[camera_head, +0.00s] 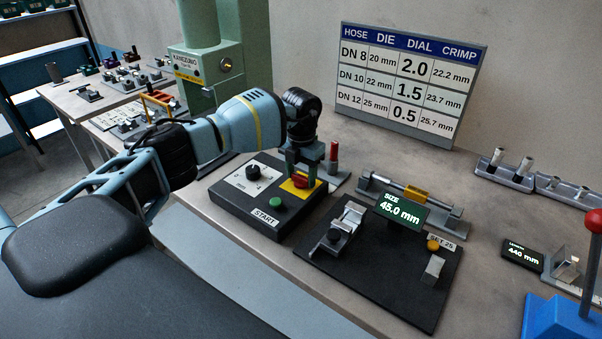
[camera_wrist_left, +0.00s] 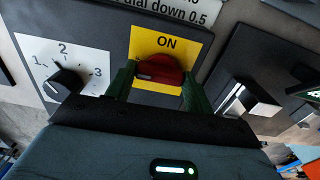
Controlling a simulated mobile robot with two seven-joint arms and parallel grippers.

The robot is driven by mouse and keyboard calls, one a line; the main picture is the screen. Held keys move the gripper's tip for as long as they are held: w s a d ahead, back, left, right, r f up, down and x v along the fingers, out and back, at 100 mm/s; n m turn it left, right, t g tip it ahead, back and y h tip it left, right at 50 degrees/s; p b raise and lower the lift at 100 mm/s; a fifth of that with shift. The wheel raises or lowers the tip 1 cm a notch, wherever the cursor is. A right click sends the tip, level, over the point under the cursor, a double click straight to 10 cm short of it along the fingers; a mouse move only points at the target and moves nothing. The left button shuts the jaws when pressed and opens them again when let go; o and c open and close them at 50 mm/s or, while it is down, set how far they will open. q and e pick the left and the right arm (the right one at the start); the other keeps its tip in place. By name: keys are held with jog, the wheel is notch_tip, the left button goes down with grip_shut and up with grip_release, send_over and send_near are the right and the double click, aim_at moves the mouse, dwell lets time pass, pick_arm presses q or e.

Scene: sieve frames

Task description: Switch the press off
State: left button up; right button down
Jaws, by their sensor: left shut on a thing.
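The press's black control box (camera_head: 232,208) stands on the bench, with a white dial, a green START button (camera_head: 276,203) and a yellow plate (camera_head: 288,190). A red switch knob (camera_head: 300,181) sits on the yellow plate. My left gripper (camera_head: 302,172) points down over the plate and is shut on the red knob. In the left wrist view the red knob (camera_wrist_left: 160,68) lies between the two green fingers, below the word ON on the yellow plate (camera_wrist_left: 142,44). The rest of the plate's lettering is hidden. My right gripper is in neither view.
The green press column (camera_head: 205,65) stands behind my left arm. A black plate with a 45.0 mm display (camera_head: 402,210) lies right of the box. A red post (camera_head: 333,152) stands close behind the gripper. A blue base with a red-ball lever (camera_head: 560,318) is at the right.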

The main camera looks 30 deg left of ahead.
aim_at(301, 176)
pick_arm(q)
jog(key=o, duration=1)
jog(key=shift+r, duration=3.95)
